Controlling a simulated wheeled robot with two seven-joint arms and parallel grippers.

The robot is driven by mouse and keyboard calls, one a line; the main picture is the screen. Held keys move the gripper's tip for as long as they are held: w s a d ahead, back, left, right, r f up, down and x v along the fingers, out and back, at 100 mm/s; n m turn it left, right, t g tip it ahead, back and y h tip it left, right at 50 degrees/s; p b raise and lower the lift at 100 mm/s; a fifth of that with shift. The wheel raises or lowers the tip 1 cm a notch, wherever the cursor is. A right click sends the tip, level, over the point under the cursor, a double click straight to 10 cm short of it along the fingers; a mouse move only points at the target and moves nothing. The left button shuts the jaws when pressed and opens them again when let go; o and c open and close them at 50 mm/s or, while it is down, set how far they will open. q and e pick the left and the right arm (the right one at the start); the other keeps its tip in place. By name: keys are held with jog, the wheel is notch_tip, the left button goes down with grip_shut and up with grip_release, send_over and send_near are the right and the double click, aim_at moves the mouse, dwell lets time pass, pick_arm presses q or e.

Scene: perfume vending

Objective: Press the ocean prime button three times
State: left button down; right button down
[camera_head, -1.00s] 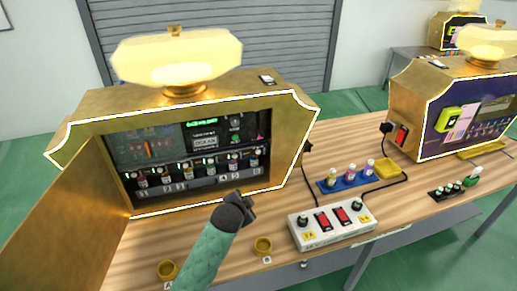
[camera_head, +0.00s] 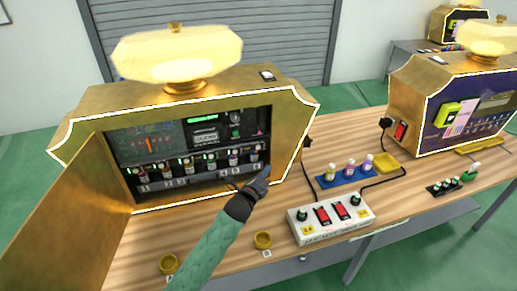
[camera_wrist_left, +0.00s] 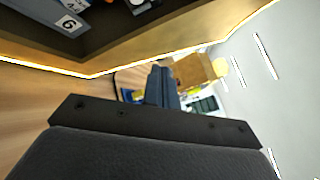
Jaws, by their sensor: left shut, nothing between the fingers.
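The gold perfume machine (camera_head: 290,105) stands open on the wooden table. Inside is a row of small bottles (camera_head: 190,168) with numbered plates under them. Which one is ocean prime is too small to read. My left gripper (camera_head: 263,178) is shut and empty, in front of the row's right end at the machine's lower right frame. It hides part of that corner; contact cannot be told. In the left wrist view the shut fingers (camera_wrist_left: 160,85) point away from a plate marked 6 (camera_wrist_left: 69,24), which lies at the upper left. My right gripper is out of view.
The open gold door (camera_head: 75,225) stands at the left. A power strip (camera_head: 332,220) with red switches and a blue tray (camera_head: 345,176) of bottles are at the right. A second machine (camera_head: 450,105) stands farther right.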

aim_at(258, 147)
pick_arm(q)
jog(key=shift+d+r+m, duration=0.1)
jog(key=shift+r+m, duration=0.1)
jog(key=shift+m, duration=0.4)
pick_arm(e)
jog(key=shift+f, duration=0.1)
